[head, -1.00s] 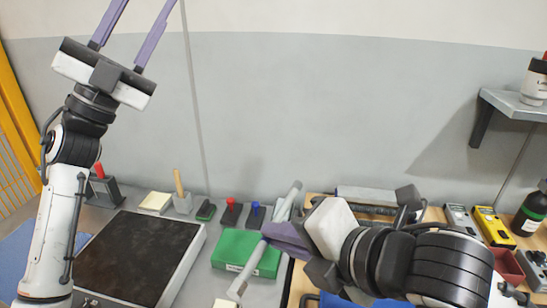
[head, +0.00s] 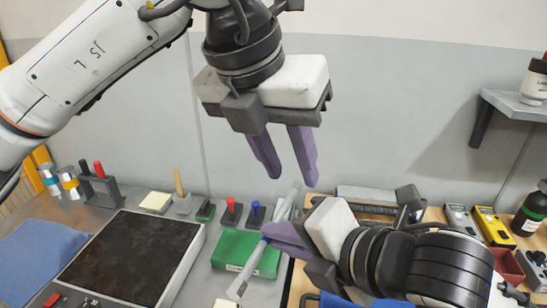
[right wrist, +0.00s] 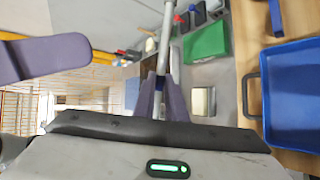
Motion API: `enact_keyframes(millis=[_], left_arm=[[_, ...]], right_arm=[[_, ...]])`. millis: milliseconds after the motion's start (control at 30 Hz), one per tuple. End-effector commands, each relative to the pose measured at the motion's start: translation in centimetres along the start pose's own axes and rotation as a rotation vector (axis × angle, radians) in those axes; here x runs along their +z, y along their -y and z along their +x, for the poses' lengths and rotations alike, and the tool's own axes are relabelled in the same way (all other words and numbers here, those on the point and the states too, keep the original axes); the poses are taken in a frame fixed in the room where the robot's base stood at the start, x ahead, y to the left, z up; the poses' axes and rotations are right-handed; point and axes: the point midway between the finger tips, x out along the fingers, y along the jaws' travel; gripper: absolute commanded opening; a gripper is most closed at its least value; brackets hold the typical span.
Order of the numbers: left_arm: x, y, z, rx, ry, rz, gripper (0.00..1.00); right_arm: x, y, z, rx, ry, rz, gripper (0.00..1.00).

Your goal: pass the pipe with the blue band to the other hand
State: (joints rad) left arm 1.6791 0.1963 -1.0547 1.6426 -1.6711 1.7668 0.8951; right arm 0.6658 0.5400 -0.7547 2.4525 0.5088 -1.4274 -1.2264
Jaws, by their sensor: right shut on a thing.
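The grey pipe (head: 247,272) slants from upper right to lower left in the head view, with a bit of blue showing beside the jaws. My right gripper (head: 268,233) is shut around its middle and holds it above the bench. The pipe also runs upward from the fingers in the right wrist view (right wrist: 167,30). My left gripper (head: 290,180) is open and empty, fingers pointing down, above the pipe's upper end and apart from it. One purple finger of it shows at the left of the right wrist view (right wrist: 45,57).
Behind the pipe lies a green box (head: 232,250). A dark-topped plate (head: 130,255) and a blue cloth (head: 38,250) are at left. Red and blue-knobbed items (head: 243,214) stand behind. A blue tray (right wrist: 295,95) is at right in the wrist view. A wall shelf (head: 515,105) juts out at right.

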Motion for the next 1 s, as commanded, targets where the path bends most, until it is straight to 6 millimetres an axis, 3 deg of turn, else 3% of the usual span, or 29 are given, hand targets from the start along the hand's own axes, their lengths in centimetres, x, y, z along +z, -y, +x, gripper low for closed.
enact_keyframes(millis=[100, 267, 700, 1000], left_arm=[[-0.1, -1.8, -0.2, 0.108, 0.002, -0.012, 0.34], [-0.1, -2.4, 0.9, 0.137, 0.000, -0.018, 0.34], [-0.2, -3.3, 8.7, 0.130, -0.002, -0.015, 0.34], [-0.1, -3.6, 11.4, 0.130, 0.001, -0.015, 0.34]], right_arm=[[0.0, -0.1, 0.0, 0.003, 0.001, 0.000, 0.00], [0.0, -0.1, 0.0, 0.003, 0.001, 0.000, 0.00], [0.0, -0.1, 0.0, 0.003, 0.001, 0.000, 0.00], [0.0, -0.1, 0.0, 0.003, 0.001, 0.000, 0.00]])
